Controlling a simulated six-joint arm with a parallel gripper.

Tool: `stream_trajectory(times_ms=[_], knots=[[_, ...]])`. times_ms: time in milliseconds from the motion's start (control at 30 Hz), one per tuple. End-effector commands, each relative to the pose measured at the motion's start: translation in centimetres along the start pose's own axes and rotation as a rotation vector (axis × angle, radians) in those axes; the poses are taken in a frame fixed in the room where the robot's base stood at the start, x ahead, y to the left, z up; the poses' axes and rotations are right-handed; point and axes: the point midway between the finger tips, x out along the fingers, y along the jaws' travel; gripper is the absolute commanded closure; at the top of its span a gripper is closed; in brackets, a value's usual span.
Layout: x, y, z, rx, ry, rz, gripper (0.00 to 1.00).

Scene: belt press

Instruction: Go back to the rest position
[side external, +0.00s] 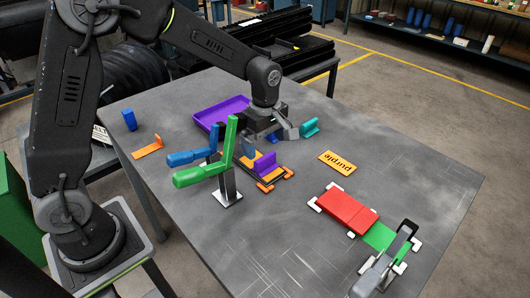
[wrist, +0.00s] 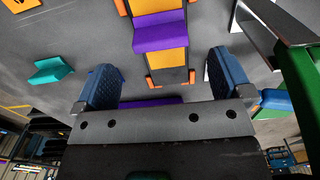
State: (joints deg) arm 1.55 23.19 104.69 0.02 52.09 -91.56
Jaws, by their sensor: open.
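My gripper (side external: 262,143) is open and empty, above the middle of the table beside the levers. In the wrist view its two blue-padded fingers (wrist: 164,75) stand wide apart with nothing gripped between them. A purple L-shaped block (side external: 264,166) sits on the orange-cornered fixture below and in front of my gripper; the block also shows in the wrist view (wrist: 159,33), beyond the fingertips. The exact height of my gripper above the fixture is hard to tell.
Green (side external: 232,145) and blue (side external: 190,157) levers stand close beside my gripper.

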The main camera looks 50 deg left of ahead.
Motion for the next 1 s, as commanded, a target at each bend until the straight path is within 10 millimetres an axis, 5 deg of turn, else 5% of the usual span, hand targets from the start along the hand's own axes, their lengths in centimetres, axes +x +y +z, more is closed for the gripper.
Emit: stream_trajectory(times_ms=[567,667,800,900,1000], knots=[[-2.3,0.5,0.2,0.017,0.005,0.048,0.03],[-5.0,1.7,0.9,0.063,0.017,0.180,0.03],[-11.5,2.4,2.1,0.208,0.052,0.440,0.03],[-15.8,0.7,2.3,0.372,0.107,0.578,0.03],[-17.8,-3.0,1.6,0.567,0.179,0.610,0.03]])
